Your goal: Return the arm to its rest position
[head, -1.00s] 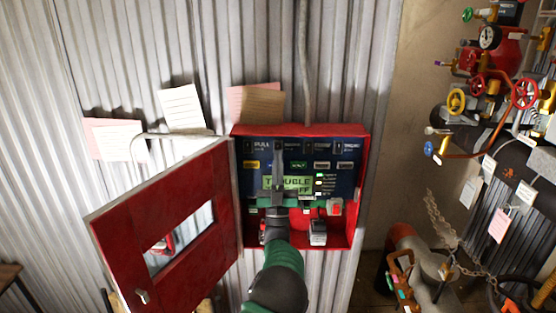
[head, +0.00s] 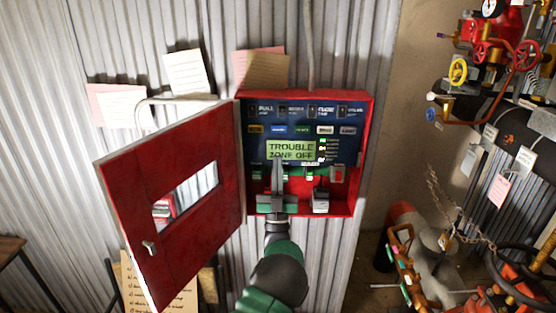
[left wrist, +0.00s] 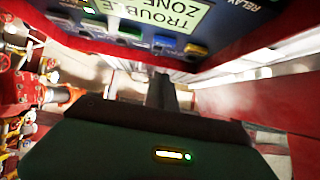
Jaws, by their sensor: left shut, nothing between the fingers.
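My left gripper (head: 278,168) is shut and empty. It stands in front of the lower part of a red alarm panel box (head: 368,150), its fingers pointing up below the display. My green and black arm comes up from the bottom of the head view. The left wrist view shows the shut fingers (left wrist: 162,90) close to the box, with the panel face above them. The panel display (head: 290,151) reads "TROUBLE ZONE OFF". Whether the fingers touch the panel I cannot tell. My right gripper is in neither view.
The red box door (head: 180,240) hangs open to the left, with a window and a handle. Paper notes (head: 185,72) are on the corrugated wall. Valves, pipes and a chain (head: 445,205) crowd the right side. A table edge (head: 12,245) shows at lower left.

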